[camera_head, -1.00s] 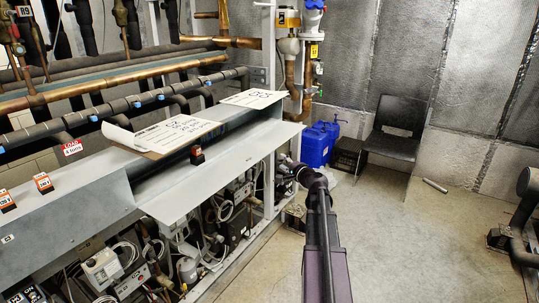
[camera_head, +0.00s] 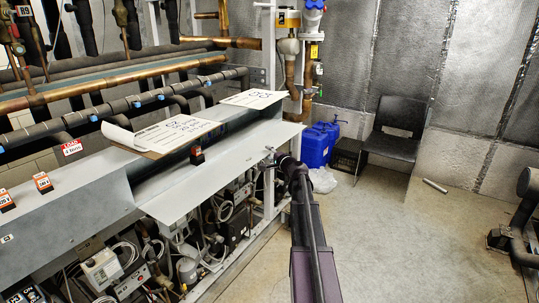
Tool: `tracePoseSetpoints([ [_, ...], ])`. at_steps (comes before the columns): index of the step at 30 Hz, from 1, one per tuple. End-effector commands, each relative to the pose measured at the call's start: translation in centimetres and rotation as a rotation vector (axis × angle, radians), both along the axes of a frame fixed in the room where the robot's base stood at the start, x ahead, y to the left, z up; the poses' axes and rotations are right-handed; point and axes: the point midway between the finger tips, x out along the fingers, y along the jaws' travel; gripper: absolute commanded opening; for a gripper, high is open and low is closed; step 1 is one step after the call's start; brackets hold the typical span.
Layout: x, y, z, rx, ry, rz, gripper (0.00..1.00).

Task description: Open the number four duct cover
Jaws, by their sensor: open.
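A long grey duct runs along the top of the rack. Its right section has a light grey cover panel (camera_head: 225,165) that slopes out over the front, with a dark gap behind it along the duct. A small black and orange tag (camera_head: 196,155) stands at the gap; its number is too small to read, so I cannot tell which cover is number four. My gripper (camera_head: 269,154) is at the right end of the panel, near its front edge. It is open and small in view; I cannot tell whether it touches the panel.
Pipes and wiring fill the rack below. A blue container (camera_head: 316,147) and a black chair (camera_head: 396,132) stand by the back wall. The floor (camera_head: 410,235) to the right is mostly clear.

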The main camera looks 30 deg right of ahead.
Motion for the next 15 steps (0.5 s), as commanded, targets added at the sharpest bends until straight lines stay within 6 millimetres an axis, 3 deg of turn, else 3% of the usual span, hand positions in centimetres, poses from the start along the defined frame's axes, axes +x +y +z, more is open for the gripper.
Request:
tracePoseSetpoints([
  [4, -0.02, 0.0, 0.0, 0.0, 0.0, 0.0, 0.52],
  [9, -0.03, -0.01, 0.0, 0.0, 0.0, 0.0, 0.02],
  [15, -0.04, 0.0, -0.02, -0.001, 0.001, 0.0, 0.0],
])
